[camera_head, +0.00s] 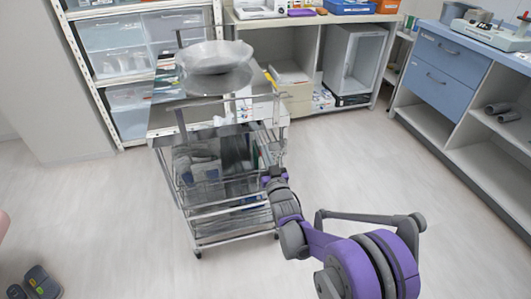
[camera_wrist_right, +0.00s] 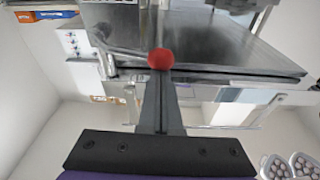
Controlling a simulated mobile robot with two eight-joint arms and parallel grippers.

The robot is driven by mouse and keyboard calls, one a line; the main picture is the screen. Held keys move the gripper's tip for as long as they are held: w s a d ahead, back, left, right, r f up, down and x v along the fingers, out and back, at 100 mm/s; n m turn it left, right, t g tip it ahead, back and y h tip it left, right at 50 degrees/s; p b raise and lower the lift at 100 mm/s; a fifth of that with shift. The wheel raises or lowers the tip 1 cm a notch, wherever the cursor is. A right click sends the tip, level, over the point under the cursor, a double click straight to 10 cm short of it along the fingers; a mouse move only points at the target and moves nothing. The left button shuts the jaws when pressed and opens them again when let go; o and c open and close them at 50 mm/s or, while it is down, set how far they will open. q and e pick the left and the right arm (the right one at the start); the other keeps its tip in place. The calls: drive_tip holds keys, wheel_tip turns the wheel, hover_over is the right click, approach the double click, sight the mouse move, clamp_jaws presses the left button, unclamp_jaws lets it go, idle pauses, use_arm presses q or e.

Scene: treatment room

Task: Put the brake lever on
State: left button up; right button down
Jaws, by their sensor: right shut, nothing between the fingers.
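A red round knob (camera_wrist_right: 158,59), probably the end of the brake lever, shows in the right wrist view at the side of the metal cart (camera_wrist_right: 230,45). The rest of the lever is hard to make out. My right gripper (camera_wrist_right: 161,78) is shut and empty; its fingertips are right at the knob in the picture, but I cannot tell whether they touch it. In the head view the cart (camera_head: 160,118) stands left of the middle, and my right gripper (camera_head: 270,178) is at its right side. The knob is not visible there. My left gripper is not in view.
A blue-drawer counter (camera_head: 440,75) is at the right. The floor (camera_head: 345,165) between is clear. A dark pedal-like object (camera_head: 38,282) lies bottom left.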

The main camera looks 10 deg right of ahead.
drive_tip(key=r+p, duration=0.1)
drive_tip(key=r, duration=0.1)
drive_tip(key=r+p, duration=0.1)
drive_tip(key=r, duration=0.1)
drive_tip(key=shift+w+d+r+p, duration=0.1)
drive_tip(key=shift+w+r+p, duration=0.1)
drive_tip(key=shift+p, duration=0.2)
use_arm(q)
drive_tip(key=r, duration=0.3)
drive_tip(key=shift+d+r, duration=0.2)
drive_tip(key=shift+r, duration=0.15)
use_arm(e)
drive_tip(key=s+f, duration=0.2)
drive_tip(key=s, duration=0.7)
drive_tip(key=shift+s+d+f, duration=0.15)
drive_tip(key=shift+s, duration=0.2)
